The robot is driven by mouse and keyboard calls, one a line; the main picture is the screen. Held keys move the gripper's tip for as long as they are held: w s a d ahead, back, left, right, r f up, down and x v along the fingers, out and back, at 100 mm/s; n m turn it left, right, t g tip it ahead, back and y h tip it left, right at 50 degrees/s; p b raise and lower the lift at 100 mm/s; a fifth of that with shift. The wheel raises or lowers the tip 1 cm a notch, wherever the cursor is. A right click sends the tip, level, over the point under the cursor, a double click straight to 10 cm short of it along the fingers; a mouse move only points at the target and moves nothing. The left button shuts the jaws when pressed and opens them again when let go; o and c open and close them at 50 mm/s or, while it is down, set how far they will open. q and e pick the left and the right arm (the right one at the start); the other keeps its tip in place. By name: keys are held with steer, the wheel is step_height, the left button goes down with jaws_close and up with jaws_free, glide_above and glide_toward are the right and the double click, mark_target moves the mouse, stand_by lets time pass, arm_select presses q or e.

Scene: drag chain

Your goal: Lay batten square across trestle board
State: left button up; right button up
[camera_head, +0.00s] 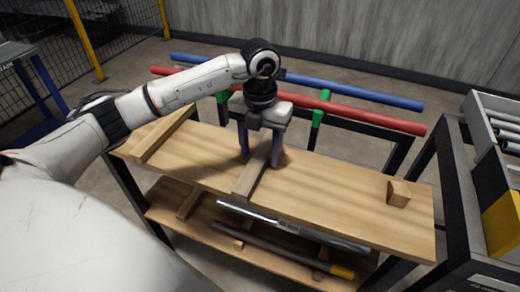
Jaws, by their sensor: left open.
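The wooden batten (249,181) lies flat across the pale wooden trestle board (325,193), left of the board's middle. Its near end is at the board's front edge, and it looks roughly square to the board's length. Its far end is partly hidden by my left gripper. My left gripper (260,160) points down over the far part of the batten. Its two dark fingers stand apart, one on each side of the batten. I cannot tell whether they touch it. My right gripper is not in view.
A second wooden piece (155,135) lies at the board's left end, a small wood block (398,193) near its right end. A lower shelf (205,232) holds pipes. Red (370,121) and blue (360,95) pipes run behind. A grey bin (480,104) stands at right.

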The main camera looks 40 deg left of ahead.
arm_select(q)
step_height(320, 180, up, 10)
steer(key=shift+r, duration=0.15)
stand_by(0.4)
stand_by(0.4)
